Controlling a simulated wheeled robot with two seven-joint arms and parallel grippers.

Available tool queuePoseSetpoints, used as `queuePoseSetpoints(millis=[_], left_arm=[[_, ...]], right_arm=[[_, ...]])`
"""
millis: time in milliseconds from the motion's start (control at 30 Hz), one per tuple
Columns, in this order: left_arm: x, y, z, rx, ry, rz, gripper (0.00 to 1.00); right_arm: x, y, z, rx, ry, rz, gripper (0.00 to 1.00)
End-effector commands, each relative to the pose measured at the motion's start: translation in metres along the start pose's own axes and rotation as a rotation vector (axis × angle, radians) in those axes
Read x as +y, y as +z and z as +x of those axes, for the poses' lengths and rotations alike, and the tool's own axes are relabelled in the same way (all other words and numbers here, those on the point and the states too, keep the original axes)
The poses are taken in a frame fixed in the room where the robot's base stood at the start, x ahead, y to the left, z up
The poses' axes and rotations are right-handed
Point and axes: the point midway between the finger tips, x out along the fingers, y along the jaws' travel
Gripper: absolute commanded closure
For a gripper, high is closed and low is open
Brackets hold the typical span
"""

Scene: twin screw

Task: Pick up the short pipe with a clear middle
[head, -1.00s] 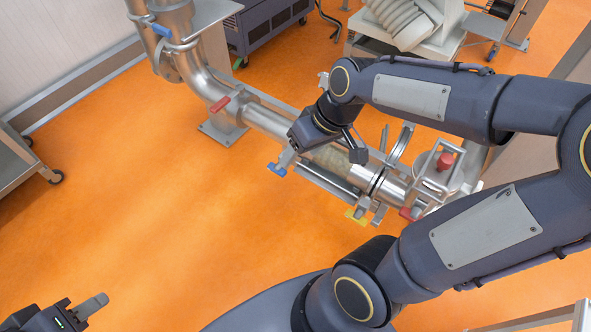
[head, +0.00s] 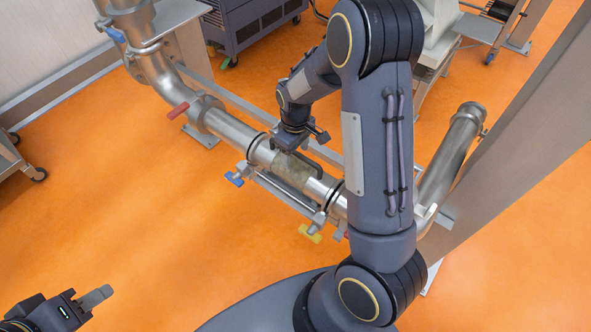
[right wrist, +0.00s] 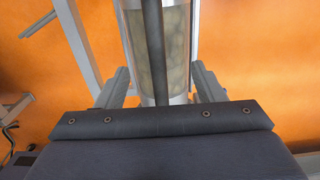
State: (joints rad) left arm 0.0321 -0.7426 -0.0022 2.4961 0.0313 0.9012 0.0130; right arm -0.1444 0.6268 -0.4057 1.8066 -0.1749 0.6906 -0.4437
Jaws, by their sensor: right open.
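The short pipe with a clear middle (head: 292,172) lies in the metal pipe line at the centre of the head view. Its see-through section looks yellowish; it also shows in the right wrist view (right wrist: 173,50), with a dark bar running lengthwise in front of it. My right gripper (head: 299,150) is over the pipe from above. In the right wrist view its fingers (right wrist: 160,84) are spread, one on each side of the pipe, with no visible grip. I cannot tell whether they touch it. My left gripper (head: 92,301) is at the lower left, far from the pipe, partly cut off.
Fixed piping (head: 225,127) continues to the upper left, with a red handle (head: 178,110). A blue handle (head: 234,179) and a yellow handle (head: 310,234) stick out along the front side. My right arm hides part of the line's right end. The orange floor in front is clear.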

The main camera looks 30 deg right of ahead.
Motion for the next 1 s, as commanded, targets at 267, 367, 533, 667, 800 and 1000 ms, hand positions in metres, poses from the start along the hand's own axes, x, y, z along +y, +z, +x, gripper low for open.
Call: queuePoseSetpoints(millis=[267,367,533,667,800,1000], left_arm=[[0.001,-0.001,-0.002,0.0,0.0,0.0,0.64],[0.001,-0.001,-0.001,0.0,0.0,0.0,0.64],[0.001,-0.001,-0.001,0.0,0.0,0.0,0.64],[0.001,-0.001,-0.001,0.0,0.0,0.0,0.64],[0.001,-0.001,-0.001,0.0,0.0,0.0,0.64],[0.001,0.0,-0.001,0.0,0.0,0.0,0.64]], right_arm=[[0.001,-0.001,0.029,0.0,0.0,0.001,0.38],[0.001,-0.001,0.029,0.001,0.0,0.001,0.38],[0.001,-0.001,0.029,0.001,0.0,0.0,0.47],[0.001,-0.001,0.028,0.001,0.0,0.0,0.64],[0.001,-0.001,0.029,0.001,0.0,0.0,0.82],[0.001,0.0,0.03,-0.002,-0.001,0.0,1.0]])
